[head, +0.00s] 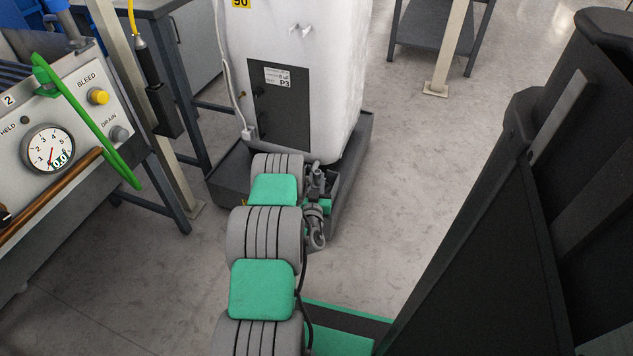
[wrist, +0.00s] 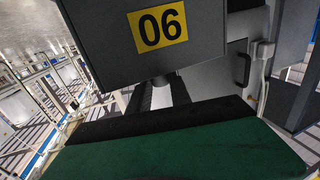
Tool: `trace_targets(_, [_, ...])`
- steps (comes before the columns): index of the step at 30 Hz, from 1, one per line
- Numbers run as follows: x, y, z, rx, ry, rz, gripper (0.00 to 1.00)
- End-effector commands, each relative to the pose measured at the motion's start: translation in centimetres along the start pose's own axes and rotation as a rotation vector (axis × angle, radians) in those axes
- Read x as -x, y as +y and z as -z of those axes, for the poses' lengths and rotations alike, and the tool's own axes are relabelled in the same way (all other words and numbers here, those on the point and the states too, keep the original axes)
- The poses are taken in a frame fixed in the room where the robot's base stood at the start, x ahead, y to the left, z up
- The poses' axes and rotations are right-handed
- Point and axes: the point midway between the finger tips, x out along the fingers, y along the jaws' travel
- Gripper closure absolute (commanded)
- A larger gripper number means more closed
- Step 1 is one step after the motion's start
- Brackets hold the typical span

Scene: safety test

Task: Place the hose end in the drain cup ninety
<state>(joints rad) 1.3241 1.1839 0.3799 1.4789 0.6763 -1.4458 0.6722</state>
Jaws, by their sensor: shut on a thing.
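The wrist view is upside down. In it a grey box with a yellow plate (wrist: 159,28) reads 06, which is 90 turned over. I cannot pick out the cup opening. In the head view my arm hides the fingertips.
The cabinet stands in a dark tray-like base (head: 226,185). A bench panel (head: 75,120) with a gauge (head: 47,147), a yellow BLEED knob (head: 98,96), a DRAIN knob (head: 121,133) and a green bar (head: 90,125) is at left. A post (head: 448,50) stands behind.

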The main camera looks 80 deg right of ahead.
Motion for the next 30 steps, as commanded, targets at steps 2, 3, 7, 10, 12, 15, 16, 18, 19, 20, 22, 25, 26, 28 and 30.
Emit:
trace_targets(2, [0.0,0.0,-0.3,0.0,0.0,0.0,1.0])
trace_targets(3, [0.0,0.0,-0.4,0.0,0.0,0.0,1.0])
trace_targets(7, [0.0,0.0,-0.3,0.0,-0.001,0.0,0.67])
trace_targets(10, [0.0,0.0,-0.3,0.0,-0.001,0.0,0.58])
trace_targets(12, [0.0,0.0,-0.3,0.0,-0.001,0.0,0.54])
trace_targets(15, [0.0,0.0,-0.3,0.0,-0.001,0.0,0.54])
trace_targets(16, [0.0,0.0,-0.3,0.0,-0.001,0.0,0.54])
trace_targets(18, [0.0,0.0,-0.3,0.0,-0.001,0.0,0.54])
trace_targets(19, [0.0,0.0,-0.2,0.0,0.0,0.0,0.54])
trace_targets(20, [0.0,0.0,0.0,0.0,0.0,0.0,0.54])
trace_targets(22, [0.1,0.0,0.0,0.0,0.0,0.0,0.54])
trace_targets(25, [0.5,0.0,-0.2,-0.001,0.0,0.0,0.54])
trace_targets(26, [0.7,0.0,-0.2,-0.001,0.0,0.0,0.54])
trace_targets(28, [1.2,0.0,-0.2,0.0,0.0,0.0,0.54])
trace_targets(30, [1.8,0.0,-0.2,0.0,0.001,0.0,0.54])
